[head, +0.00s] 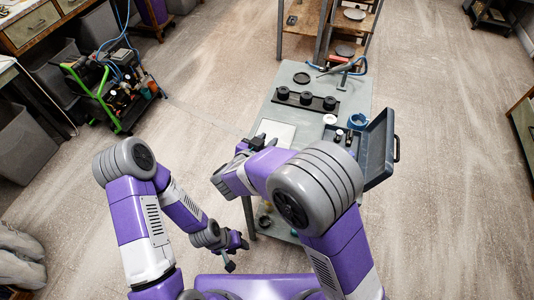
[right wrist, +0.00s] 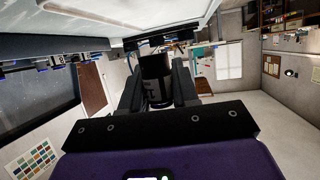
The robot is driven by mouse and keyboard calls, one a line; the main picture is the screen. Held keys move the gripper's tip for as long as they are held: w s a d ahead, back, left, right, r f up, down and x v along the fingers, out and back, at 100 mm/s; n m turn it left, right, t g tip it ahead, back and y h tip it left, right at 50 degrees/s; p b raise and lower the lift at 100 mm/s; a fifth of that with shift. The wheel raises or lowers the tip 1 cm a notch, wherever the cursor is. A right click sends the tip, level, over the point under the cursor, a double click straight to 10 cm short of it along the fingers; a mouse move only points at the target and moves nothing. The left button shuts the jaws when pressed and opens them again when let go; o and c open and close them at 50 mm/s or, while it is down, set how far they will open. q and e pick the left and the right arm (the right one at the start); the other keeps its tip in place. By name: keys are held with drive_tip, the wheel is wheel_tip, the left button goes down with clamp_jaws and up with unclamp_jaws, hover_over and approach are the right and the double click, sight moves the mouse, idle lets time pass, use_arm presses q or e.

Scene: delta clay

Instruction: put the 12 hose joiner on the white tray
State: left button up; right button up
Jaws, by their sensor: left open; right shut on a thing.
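The white tray (head: 279,130) lies flat on the left side of the grey table, partly covered by my right arm and gripper. My right gripper (head: 258,143) is over the tray's near edge. The right wrist view shows its fingers (right wrist: 157,85) shut on a short black cylinder, the hose joiner (right wrist: 155,70); its markings are too small to read. In that view a pale surface, seemingly the tray (right wrist: 150,14), is close beyond the joiner; I cannot tell whether they touch. My left gripper (head: 236,258) is open and empty, low beside the table's near left side.
On the table (head: 350,97) are a black rack (head: 322,104) with several round black pieces, a black ring (head: 301,78), a blue ring (head: 357,120) and a blue-hosed tool (head: 340,68). A dark open bin (head: 378,150) is at the right. A green cart (head: 105,90) stands far left.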

wheel_tip(320, 180, down, 5)
drive_tip(key=shift+b, duration=1.15)
drive_tip(key=shift+r, duration=0.1)
drive_tip(key=shift+f, duration=0.25)
drive_tip(key=o, duration=1)
